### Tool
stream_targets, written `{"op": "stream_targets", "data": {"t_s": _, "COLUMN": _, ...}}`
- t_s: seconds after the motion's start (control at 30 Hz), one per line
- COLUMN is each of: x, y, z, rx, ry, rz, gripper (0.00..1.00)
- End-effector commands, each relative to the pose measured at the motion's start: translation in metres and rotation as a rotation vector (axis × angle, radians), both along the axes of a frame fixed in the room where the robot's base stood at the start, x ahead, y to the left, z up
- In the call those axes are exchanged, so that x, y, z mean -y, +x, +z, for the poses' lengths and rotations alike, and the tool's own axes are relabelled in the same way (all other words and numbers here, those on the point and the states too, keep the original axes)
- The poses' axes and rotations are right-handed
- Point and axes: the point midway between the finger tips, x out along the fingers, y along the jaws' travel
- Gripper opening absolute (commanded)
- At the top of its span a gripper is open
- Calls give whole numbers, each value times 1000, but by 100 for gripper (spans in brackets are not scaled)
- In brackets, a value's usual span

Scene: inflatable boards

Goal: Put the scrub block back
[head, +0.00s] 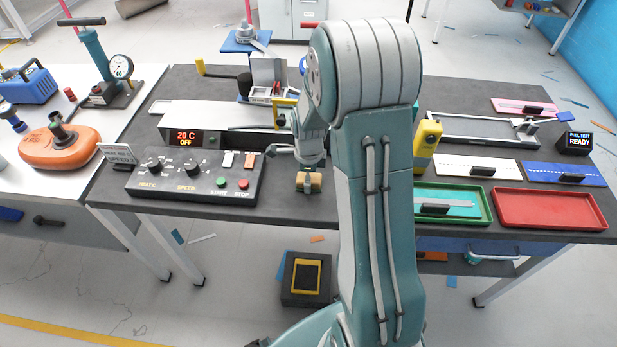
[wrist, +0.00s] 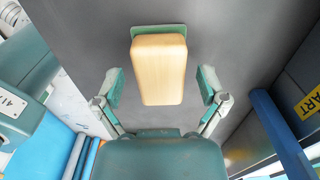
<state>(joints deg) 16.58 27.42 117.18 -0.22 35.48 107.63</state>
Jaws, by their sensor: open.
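The scrub block (wrist: 159,70) is a pale wooden block with a green pad under it, on a dark grey surface in the wrist view. It lies between the two fingers of my gripper (wrist: 161,84), with a gap on each side. My gripper is open and does not appear to touch it. In the head view, the wooden block (head: 316,182) shows near the table's front edge, partly covered by my gripper, right of the control panel. I cannot tell its home place.
The dark table (head: 285,203) holds a control panel (head: 190,182) on the left. A green tray (head: 480,190) and a red tray (head: 550,208) lie on the right. A yellow tool (head: 427,140) stands right of my arm. A black box (head: 306,280) sits on the floor.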

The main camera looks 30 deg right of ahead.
Motion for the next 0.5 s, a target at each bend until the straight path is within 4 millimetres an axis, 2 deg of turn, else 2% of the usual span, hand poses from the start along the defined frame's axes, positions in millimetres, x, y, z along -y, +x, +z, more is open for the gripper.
{"op": "stream_targets", "data": {"t_s": 0.17, "x": 0, "y": 1, "z": 12, "rx": 3, "ry": -1, "rz": 0, "gripper": 92}}
{"op": "stream_targets", "data": {"t_s": 0.5, "x": 0, "y": 1, "z": 81, "rx": 6, "ry": -2, "rz": 0, "gripper": 92}}
